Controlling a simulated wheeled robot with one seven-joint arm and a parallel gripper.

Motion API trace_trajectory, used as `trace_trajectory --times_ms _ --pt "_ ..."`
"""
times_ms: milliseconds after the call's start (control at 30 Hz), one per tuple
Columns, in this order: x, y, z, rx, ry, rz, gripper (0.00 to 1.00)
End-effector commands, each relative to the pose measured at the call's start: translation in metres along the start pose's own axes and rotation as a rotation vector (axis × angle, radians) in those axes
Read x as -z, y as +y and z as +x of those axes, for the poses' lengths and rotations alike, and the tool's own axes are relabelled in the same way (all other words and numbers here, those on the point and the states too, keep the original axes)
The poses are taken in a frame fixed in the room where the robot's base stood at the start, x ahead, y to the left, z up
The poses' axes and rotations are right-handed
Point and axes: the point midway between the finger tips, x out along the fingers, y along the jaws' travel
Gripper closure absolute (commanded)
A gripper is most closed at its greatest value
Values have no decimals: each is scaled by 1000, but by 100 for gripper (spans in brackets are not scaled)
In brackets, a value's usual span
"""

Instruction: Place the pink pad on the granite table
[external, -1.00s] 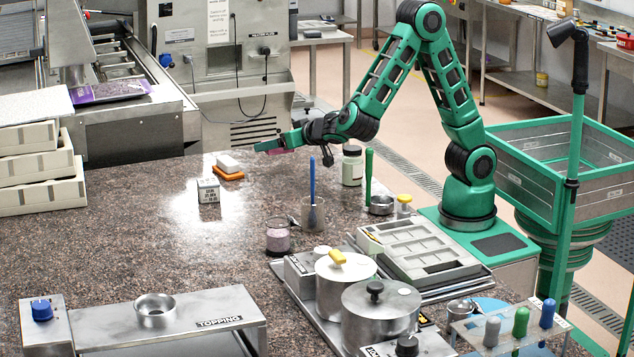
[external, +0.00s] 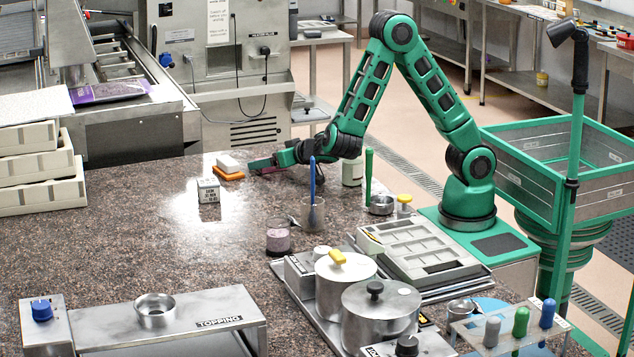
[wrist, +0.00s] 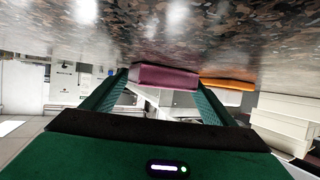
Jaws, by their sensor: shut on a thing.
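The pink pad (wrist: 165,77) is between the fingertips of my gripper (wrist: 163,88) in the wrist view, which looks upside down. My gripper (external: 262,164) is shut on the pad and reaches left, low over the granite table (external: 130,250). In the external view only a sliver of the pad (external: 268,170) shows beneath the green fingers. The pad is at or very near the granite surface; I cannot tell if it touches.
An orange pad with a white block (external: 228,167) lies just left of my gripper. A small white printed box (external: 208,191) stands nearer the front. A blue-handled tool in a beaker (external: 312,212) and a lidded jar (external: 352,172) stand close. The table's left middle is clear.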

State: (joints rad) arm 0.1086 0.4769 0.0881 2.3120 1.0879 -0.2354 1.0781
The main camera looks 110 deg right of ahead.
Motion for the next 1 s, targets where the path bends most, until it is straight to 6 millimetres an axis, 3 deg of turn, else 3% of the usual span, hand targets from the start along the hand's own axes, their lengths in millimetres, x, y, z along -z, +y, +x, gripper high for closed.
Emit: trace_trajectory --times_ms 133,167,200,233,567,800,1000 --pt "-1 0 1 0 0 -1 42" --pt "-1 0 0 0 0 0 14" --pt "-1 0 0 0 0 0 4" --pt "-1 0 0 0 0 0 2" --pt "1 0 -1 1 0 1 2" --pt "0 -1 -33 4 1 -1 2" --pt "34 -1 -44 2 3 6 2"
